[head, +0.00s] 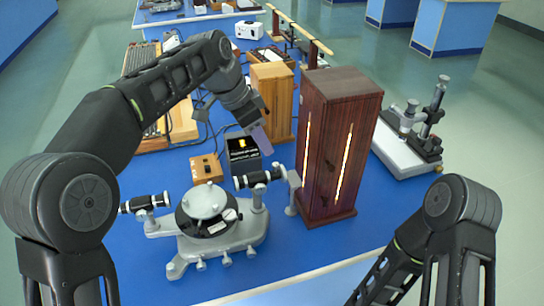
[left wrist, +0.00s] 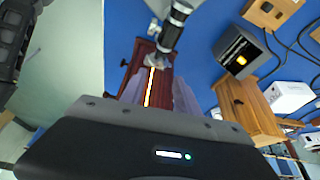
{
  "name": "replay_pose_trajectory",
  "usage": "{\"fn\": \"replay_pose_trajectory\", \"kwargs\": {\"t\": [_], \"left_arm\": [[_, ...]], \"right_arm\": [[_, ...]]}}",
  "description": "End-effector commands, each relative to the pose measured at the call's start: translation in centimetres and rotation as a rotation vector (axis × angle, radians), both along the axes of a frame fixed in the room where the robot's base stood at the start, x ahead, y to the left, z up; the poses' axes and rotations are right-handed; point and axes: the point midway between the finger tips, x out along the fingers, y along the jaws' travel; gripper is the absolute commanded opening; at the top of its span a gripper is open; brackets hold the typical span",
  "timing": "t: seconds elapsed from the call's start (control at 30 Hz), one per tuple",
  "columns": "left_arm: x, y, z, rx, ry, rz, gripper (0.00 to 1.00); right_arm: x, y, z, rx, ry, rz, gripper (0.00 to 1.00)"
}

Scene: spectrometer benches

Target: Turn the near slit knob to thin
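The near spectrometer (head: 222,245) stands on the blue bench, with a round grey table and two black tubes. Its right tube (head: 257,179) ends in a grey slit end (head: 293,182) beside the dark wooden lamp box (head: 338,140). I cannot make out the slit knob or its setting there. My left gripper (head: 262,138) is above and behind this tube, apart from it. In the left wrist view the pale fingers (left wrist: 158,88) are spread and empty, with the glowing lamp slit (left wrist: 150,87) seen between them and the black tube (left wrist: 172,30) beyond. My right gripper is out of view.
A lighter wooden box (head: 273,100), a black box with a lit display (head: 242,150) and a small wooden switch box (head: 206,169) stand behind the spectrometer. A grey stand instrument (head: 410,140) is at right. Bare blue bench lies at front left.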

Motion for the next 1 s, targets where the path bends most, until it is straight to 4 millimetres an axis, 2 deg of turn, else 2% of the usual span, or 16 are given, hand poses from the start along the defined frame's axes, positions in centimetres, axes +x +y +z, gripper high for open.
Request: {"fn": "replay_pose_trajectory", "kwargs": {"t": [0.17,0.4,0.6,0.9,1.0], "left_arm": [[0.2,-0.5,-1.4,0.002,0.004,-0.001,0.38],[0.7,-1.8,-4.8,0.003,0.004,-0.002,0.38],[1.2,-2.5,-6.8,0.001,0.002,0.000,0.38],[1.2,-2.6,-7.1,0.000,0.000,0.000,0.38],[1.2,-2.6,-7.1,0.000,0.000,0.000,0.31]], "right_arm": [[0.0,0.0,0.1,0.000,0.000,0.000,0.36],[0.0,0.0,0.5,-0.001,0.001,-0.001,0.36],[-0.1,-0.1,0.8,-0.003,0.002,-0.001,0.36],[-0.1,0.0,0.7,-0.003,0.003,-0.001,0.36],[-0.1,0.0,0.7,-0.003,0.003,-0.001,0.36]]}}
